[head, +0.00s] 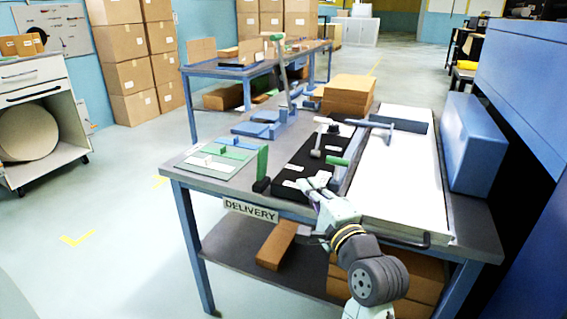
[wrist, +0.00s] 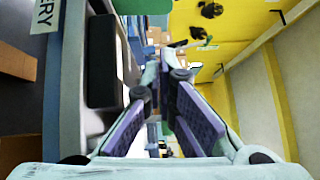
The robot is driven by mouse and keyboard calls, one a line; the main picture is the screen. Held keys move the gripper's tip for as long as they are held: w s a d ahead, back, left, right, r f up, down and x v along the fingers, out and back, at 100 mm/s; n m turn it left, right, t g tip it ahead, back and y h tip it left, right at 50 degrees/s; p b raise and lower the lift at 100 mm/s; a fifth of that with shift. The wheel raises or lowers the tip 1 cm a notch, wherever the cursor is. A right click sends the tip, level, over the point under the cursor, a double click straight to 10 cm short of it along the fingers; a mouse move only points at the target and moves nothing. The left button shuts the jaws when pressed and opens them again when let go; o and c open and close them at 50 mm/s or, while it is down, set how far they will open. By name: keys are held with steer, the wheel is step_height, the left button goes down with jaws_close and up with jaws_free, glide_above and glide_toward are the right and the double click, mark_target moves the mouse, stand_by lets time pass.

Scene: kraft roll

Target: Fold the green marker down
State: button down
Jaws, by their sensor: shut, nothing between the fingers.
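The green marker (head: 263,162) stands upright on a small black foot at the front edge of the delivery table, left of the black tray. In the wrist view, a green rounded panel (wrist: 142,6) at the top edge appears to be this marker, partly cut off by the frame. My gripper (head: 308,183) is in front of the table's front edge, to the right of the marker and apart from it. Its fingers are shut and empty, with their tips together in the wrist view (wrist: 166,62).
The black tray (head: 296,180) holds a green-handled piece (head: 336,160) and other small parts. Flat green and white plates (head: 208,166) lie left of the marker.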

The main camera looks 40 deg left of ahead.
mark_target(262, 162)
steer(key=p+x, duration=0.1)
steer(key=x, duration=0.9)
steer(key=shift+a+r+p, duration=0.1)
steer(key=shift+p, duration=0.2)
steer(key=shift+s+a+r+p, duration=0.1)
steer(key=shift+s+a+p, duration=0.1)
steer(key=shift+a, duration=0.4)
steer(key=shift+s+a+p, duration=0.1)
steer(key=shift+s+a, duration=0.1)
steer(key=shift+a, duration=0.4)
steer(key=shift+s+a, duration=0.1)
steer(key=shift+a, duration=0.5)
steer(key=shift+a+r+p, duration=0.2)
steer(key=shift+p, duration=0.35)
steer(key=shift+s+g+p, duration=0.1)
steer(key=shift+g+p, duration=0.2)
